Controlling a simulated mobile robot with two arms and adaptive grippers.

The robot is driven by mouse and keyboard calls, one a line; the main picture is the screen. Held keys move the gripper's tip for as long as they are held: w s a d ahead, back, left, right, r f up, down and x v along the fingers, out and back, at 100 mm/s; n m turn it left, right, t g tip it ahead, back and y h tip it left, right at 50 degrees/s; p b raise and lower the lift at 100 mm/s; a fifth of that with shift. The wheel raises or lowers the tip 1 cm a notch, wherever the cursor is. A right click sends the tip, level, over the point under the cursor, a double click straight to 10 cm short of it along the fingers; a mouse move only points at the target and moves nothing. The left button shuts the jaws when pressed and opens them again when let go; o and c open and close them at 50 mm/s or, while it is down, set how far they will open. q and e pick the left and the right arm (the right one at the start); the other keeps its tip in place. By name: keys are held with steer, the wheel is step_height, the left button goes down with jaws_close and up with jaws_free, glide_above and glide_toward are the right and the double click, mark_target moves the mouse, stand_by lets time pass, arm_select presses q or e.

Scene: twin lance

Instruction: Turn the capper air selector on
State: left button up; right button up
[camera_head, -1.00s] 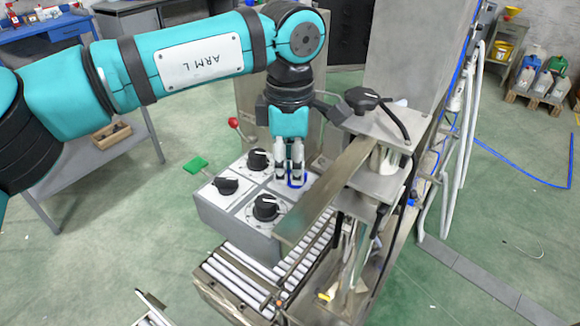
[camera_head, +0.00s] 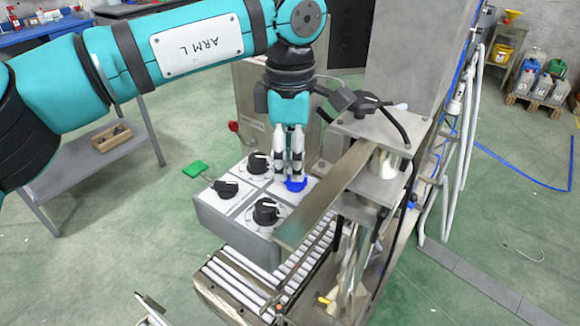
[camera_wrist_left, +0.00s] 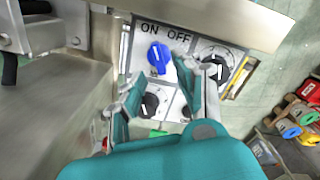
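The blue selector knob (camera_head: 296,185) sits at the right corner of the grey control box (camera_head: 238,236). In the left wrist view the blue knob (camera_wrist_left: 160,59) is on a white plate lettered ON at left and OFF at right. A white mark shows on the knob; I cannot tell surely which label it points to. My left gripper (camera_head: 289,178) is just above the knob, pointing down. My right gripper is not in view.
Three black knobs share the box: front (camera_head: 266,211), left (camera_head: 226,188) and back (camera_head: 258,163). A metal plate (camera_head: 330,190) and post stand close on the right. A roller conveyor (camera_head: 235,280) runs below. A green paddle (camera_head: 194,169) sticks out left.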

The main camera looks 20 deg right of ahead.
mark_target(290, 175)
arm_select(q)
step_height(290, 175, up, 9)
steer(key=shift+r, duration=0.2)
stand_by(0.3)
